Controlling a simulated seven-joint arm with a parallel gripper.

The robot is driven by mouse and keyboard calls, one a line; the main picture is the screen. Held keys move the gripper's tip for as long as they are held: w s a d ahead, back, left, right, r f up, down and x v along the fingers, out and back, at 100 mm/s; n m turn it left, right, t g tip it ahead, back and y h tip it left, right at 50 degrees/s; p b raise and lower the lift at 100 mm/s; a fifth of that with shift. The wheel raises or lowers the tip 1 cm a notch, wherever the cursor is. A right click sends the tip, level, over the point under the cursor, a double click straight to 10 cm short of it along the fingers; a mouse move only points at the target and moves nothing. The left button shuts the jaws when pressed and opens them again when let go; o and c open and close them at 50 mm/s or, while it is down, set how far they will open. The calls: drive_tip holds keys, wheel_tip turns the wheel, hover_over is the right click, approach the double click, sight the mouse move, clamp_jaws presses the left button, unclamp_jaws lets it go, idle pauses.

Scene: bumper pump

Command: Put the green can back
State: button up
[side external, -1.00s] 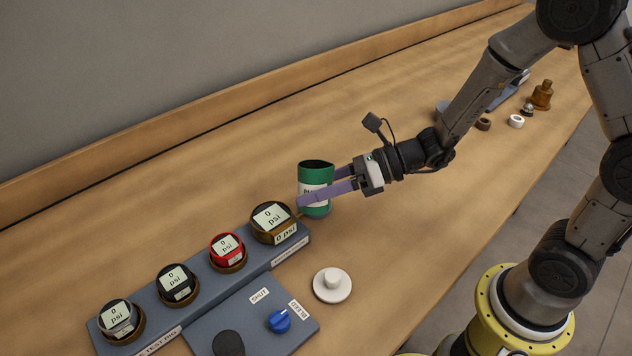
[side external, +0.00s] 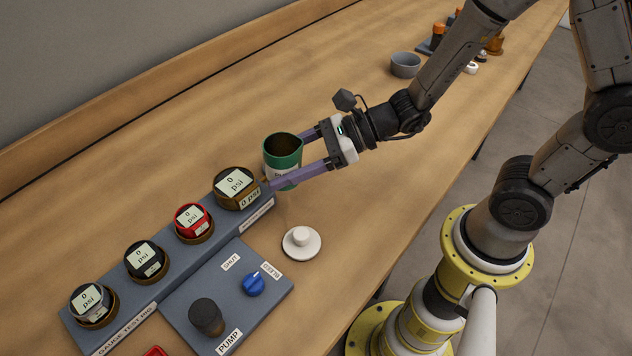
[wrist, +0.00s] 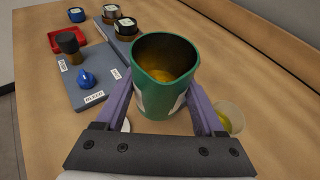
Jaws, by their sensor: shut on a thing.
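The green can (side external: 282,158) has a white label and an open top. It stands about upright just right of the brass gauge (side external: 237,187) at the end of the test rig. My gripper (side external: 295,160) is shut on it, with one purple finger on either side. In the wrist view the can (wrist: 163,80) sits between the fingers (wrist: 163,105), with amber-brown inside it. Its base is partly hidden, so I cannot tell whether it touches the table.
The blue-grey gauge rig (side external: 150,275) carries several gauges, a blue knob (side external: 254,283) and a dark pump knob (side external: 206,317). A white knobbed disc (side external: 301,241) lies near the can. A small cup with yellow contents (wrist: 230,118) stands beside it. A grey bowl (side external: 405,65) is farther back.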

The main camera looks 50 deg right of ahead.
drive_tip(key=m, duration=0.1)
hover_over(324, 193)
drive_tip(key=f, duration=0.2)
wheel_tip(324, 193, down, 3)
drive_tip(key=shift+f+m+t+h, duration=0.2)
drive_tip(key=shift+m+t+h, duration=0.15)
drive_tip(key=shift+h, duration=0.25)
drive_tip(key=shift+f, duration=2.25)
drive_tip(key=shift+f, duration=0.1)
drive_tip(key=o, duration=1.5)
